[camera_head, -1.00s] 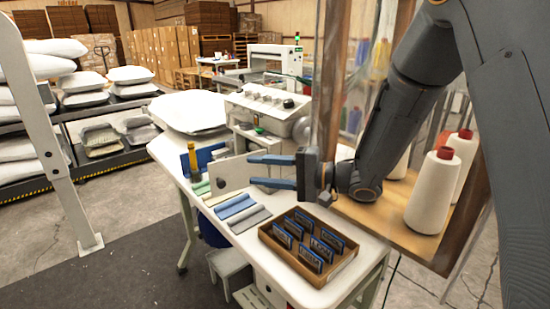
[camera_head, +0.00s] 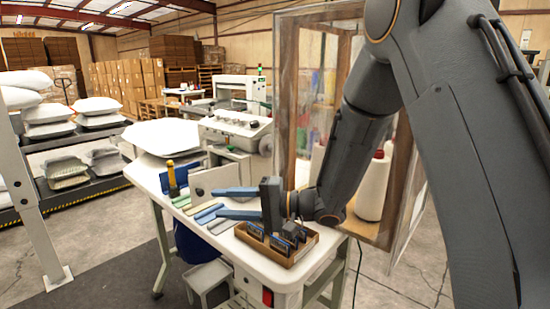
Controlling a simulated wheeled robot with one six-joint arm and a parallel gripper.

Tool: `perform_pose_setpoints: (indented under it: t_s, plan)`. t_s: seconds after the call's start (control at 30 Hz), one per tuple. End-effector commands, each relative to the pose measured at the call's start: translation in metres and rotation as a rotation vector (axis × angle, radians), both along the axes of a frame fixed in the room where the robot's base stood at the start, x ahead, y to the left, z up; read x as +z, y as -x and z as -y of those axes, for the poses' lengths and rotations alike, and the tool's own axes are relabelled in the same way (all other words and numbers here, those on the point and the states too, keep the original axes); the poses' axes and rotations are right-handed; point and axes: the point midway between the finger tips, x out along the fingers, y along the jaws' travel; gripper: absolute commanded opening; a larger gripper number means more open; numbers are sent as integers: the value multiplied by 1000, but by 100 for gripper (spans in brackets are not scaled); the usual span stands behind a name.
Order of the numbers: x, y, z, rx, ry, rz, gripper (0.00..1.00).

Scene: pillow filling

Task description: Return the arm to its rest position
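My gripper (camera_head: 236,203) is at the end of my arm, which comes in from the right side of the view. Its two blue fingers point left and are apart, with nothing between them. It is over the white work table, in front of the sewing machine as seen from here. The gripper's body hides part of the wooden tray (camera_head: 311,242) of dark, blue-edged tags behind and below it. I cannot tell the exact height of the gripper above the table.
A clear-sided cabinet (camera_head: 289,90) with thread cones (camera_head: 372,190) stands close behind my arm. Pillows (camera_head: 98,106) lie on racks at left.

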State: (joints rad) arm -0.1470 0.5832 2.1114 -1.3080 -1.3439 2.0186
Motion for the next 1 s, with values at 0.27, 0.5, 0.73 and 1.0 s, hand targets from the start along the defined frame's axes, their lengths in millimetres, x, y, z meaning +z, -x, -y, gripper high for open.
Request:
perform_pose_setpoints:
  t_s: [0.27, 0.5, 0.73, 1.0]
  plan:
    - [-6, -28, 21, -144, 121, 130, 38]
    - [-18, -58, 63, -315, 327, 270, 38]
    - [-40, -73, 147, -491, 707, 381, 38]
    - [-85, 9, 280, -421, 1308, 262, 38]
